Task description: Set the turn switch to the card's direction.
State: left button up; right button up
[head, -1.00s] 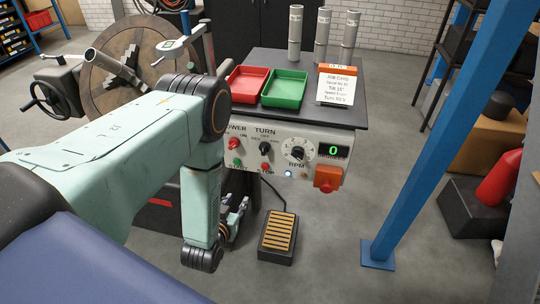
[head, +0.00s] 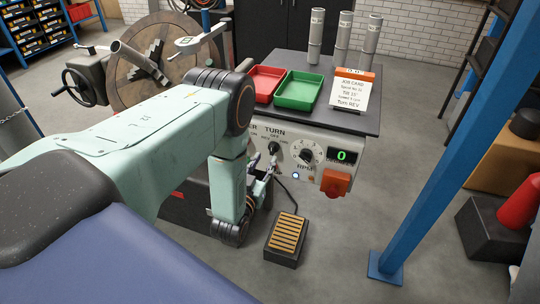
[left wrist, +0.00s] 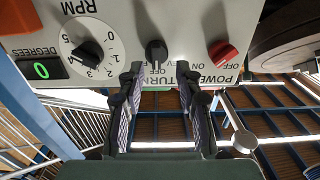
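The turn switch, a black knob (head: 274,148), sits on the front panel under the word TURN. In the left wrist view, where the panel is upside down, the knob (left wrist: 156,52) has its pale mark towards OFF. The job card (head: 350,94) stands on the box top; its last line reads "Turn REV". My left gripper (head: 266,172) is just below the switch in the head view. In the left wrist view its fingers (left wrist: 158,82) are apart, one to each side of the knob's line, with nothing between them. My right gripper is out of view.
The RPM dial (head: 306,156), a green display reading 0 (head: 341,156) and an orange-red switch (head: 336,183) are right of the turn switch. The red power knob (left wrist: 222,53) is beside it. A foot pedal (head: 286,240) lies on the floor. A blue post (head: 435,150) stands right.

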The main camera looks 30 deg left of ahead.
aim_at(271, 151)
pick_arm(q)
jog(key=x, duration=0.2)
jog(key=shift+w, duration=0.35)
jog(key=shift+w+d+r, duration=0.2)
jog(key=shift+w+r, duration=0.15)
jog(key=shift+w, duration=0.05)
jog(key=shift+w+a+f, duration=0.25)
jog(key=shift+a+f, duration=0.05)
jog(key=shift+s+d+r, duration=0.1)
jog(key=shift+d+r, duration=0.15)
jog(key=c, duration=0.5)
jog(key=shift+a+f, duration=0.1)
jog(key=shift+a, duration=0.05)
grip_shut()
